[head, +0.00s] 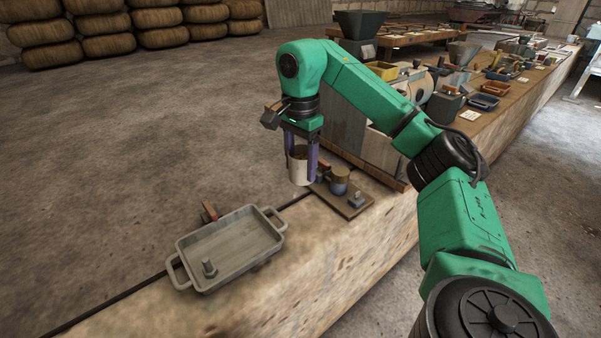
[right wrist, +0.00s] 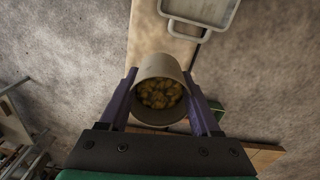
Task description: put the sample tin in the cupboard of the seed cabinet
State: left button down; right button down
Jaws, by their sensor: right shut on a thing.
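My right gripper (head: 302,174) points down with its purple fingers shut on the sides of a pale round tin (head: 298,167). The tin is upright, above the bench near a small dark board. In the right wrist view the tin (right wrist: 160,85) sits between the two fingers, open at the top, with yellow-brown bits inside. A grey upright box (head: 344,122) stands behind my right arm and is partly hidden by it. I cannot tell whether it is the seed cabinet, and no open cupboard shows. My left gripper is not in view.
A long table (head: 480,118) crowded with tins and trays runs back right. Stacked sacks (head: 105,22) line the back.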

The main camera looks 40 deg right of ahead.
jog(key=shift+r, duration=0.9)
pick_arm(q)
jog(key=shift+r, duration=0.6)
pick_arm(e)
jog(key=shift+f, duration=0.1)
